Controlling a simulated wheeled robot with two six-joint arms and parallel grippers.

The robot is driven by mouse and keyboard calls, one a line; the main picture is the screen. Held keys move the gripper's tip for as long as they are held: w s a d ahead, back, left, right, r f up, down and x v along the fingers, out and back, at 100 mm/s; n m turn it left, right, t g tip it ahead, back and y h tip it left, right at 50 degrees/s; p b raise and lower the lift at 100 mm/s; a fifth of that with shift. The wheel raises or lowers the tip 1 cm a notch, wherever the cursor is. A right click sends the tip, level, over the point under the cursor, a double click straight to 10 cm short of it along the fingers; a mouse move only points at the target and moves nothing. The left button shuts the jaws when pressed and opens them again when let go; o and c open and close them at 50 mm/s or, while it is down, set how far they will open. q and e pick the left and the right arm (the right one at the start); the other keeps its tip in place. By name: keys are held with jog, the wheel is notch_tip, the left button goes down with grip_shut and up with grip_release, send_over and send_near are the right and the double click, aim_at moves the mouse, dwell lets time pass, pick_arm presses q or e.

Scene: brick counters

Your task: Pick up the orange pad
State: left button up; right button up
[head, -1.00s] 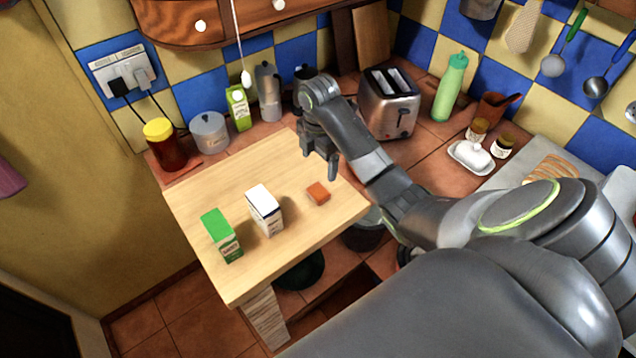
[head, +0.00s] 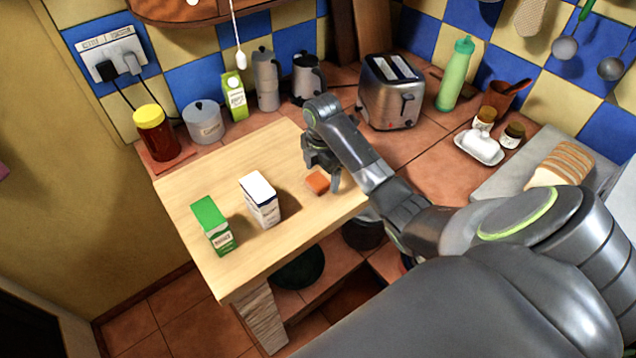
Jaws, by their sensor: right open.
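The orange pad (head: 317,182) is a small orange block lying on the light wooden board (head: 215,278), near the board's right edge. My right gripper (head: 322,178) is over the pad with its fingers pointing down. One finger shows just right of the pad and the other is behind it or hidden by the hand. The jaws are open, and the pad still rests on the board. My left gripper is not in view.
A white carton (head: 260,202) and a green carton (head: 213,226) stand on the board left of the pad. A toaster (head: 392,92) stands behind my right arm. A moka pot (head: 267,80) and a metal jug (head: 307,76) stand at the back. The board's back left is clear.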

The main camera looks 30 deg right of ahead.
jog(key=shift+a+f, duration=0.1)
jog(key=shift+f, duration=0.8)
jog(key=shift+c, duration=0.3)
jog(key=c, duration=1.1)
jog(key=shift+o, duration=0.2)
jog(key=shift+r, duration=0.1)
